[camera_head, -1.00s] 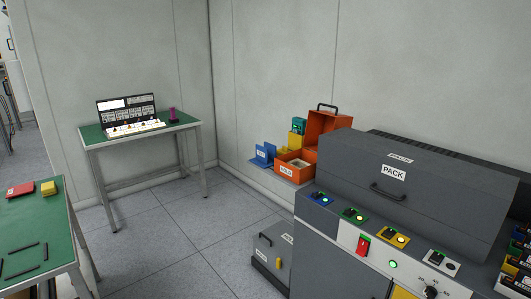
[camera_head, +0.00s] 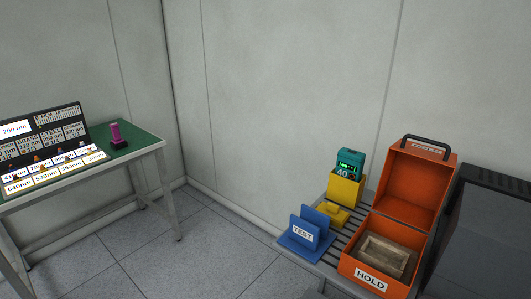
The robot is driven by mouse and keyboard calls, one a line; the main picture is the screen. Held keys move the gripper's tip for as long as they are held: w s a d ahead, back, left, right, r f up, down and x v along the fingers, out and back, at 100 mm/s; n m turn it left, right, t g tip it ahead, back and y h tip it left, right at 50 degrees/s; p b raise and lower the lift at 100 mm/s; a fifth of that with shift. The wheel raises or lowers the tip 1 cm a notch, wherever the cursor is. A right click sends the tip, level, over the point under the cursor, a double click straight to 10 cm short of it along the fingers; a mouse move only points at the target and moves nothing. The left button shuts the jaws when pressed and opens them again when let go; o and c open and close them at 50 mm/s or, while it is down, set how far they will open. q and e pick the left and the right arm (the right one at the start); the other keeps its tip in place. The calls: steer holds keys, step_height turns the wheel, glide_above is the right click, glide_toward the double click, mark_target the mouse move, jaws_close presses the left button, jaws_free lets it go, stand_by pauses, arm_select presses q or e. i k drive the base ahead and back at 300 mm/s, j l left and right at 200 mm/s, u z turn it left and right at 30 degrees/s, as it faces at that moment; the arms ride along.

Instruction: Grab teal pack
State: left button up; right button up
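Neither of my grippers is in view.
An open orange box (camera_head: 373,279) labelled HOLD stands right of the holder, its lid up and a wooden tray inside. A blue TEST stand (camera_head: 306,232) and a yellow block (camera_head: 333,213) sit in front. A green-topped table (camera_head: 137,145) is at left. Floor between is clear.

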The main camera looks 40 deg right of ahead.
mark_target(350, 165)
steer(key=i+z, duration=0.15)
steer(key=i, duration=0.5)
steer(key=i+j+z, duration=0.2)
steer(key=i, duration=0.4)
steer(key=i+z, duration=0.3)
steer(key=z, duration=0.2)
steer(key=i+j+z, duration=0.1)
steer(key=i+z, duration=0.15)
steer(key=z, duration=0.2)
steer(key=i+j+z, duration=0.2)
steer(key=z, duration=0.3)
steer(key=i+j+z, duration=0.25)
steer(key=z, duration=0.25)
